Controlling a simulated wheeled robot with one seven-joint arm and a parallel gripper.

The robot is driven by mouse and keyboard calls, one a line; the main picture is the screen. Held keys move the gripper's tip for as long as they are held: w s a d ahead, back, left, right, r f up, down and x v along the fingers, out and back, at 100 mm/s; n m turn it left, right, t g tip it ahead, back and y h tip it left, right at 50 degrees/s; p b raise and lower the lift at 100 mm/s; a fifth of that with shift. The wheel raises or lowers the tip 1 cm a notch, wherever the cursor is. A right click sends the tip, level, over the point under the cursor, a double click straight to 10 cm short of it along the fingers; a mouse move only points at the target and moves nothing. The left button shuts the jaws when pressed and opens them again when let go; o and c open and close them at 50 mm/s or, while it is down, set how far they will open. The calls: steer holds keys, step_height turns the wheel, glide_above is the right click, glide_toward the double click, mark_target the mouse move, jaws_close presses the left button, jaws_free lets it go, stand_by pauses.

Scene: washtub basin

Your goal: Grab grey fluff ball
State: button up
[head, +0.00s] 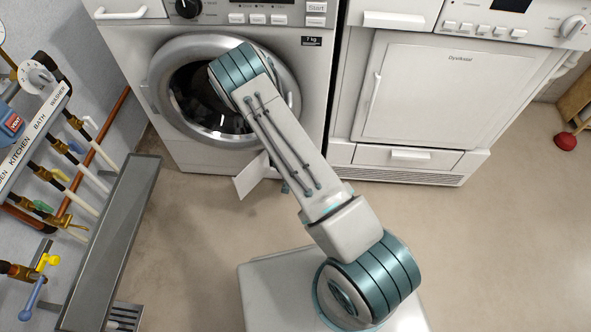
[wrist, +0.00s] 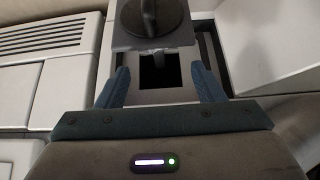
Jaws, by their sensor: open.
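My gripper (wrist: 161,78) is open in the wrist view, its two blue-grey fingers apart with nothing visibly held between them. Beyond the fingers is a light grey recess with a dark square opening (wrist: 150,82). A dark round knob-like part (wrist: 152,17) on a grey plate sits at the top of that recess. A narrow grey shape shows at the opening; I cannot tell what it is. I cannot make out a grey fluff ball in either view. In the head view my arm hides the gripper, low at the washing machine (head: 203,165).
A small white flap (head: 252,176) stands open low on the washing machine. The dryer (head: 440,100) is to the right. A grey trough (head: 115,240) and pipes with valves (head: 45,190) line the left wall. A red object (head: 565,142) lies far right.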

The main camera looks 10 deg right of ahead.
steer(key=shift+w+d+f, duration=0.15)
steer(key=shift+w+f, duration=0.15)
steer(key=shift+f, duration=0.25)
steer(key=b+x, duration=0.2)
steer(key=x, duration=0.1)
steer(key=s+b+x, duration=0.1)
steer(key=x, duration=0.1)
steer(key=shift+d+f, duration=0.1)
steer(key=shift+f, duration=0.3)
steer(key=shift+w+r, duration=0.1)
steer(key=c, duration=1.1)
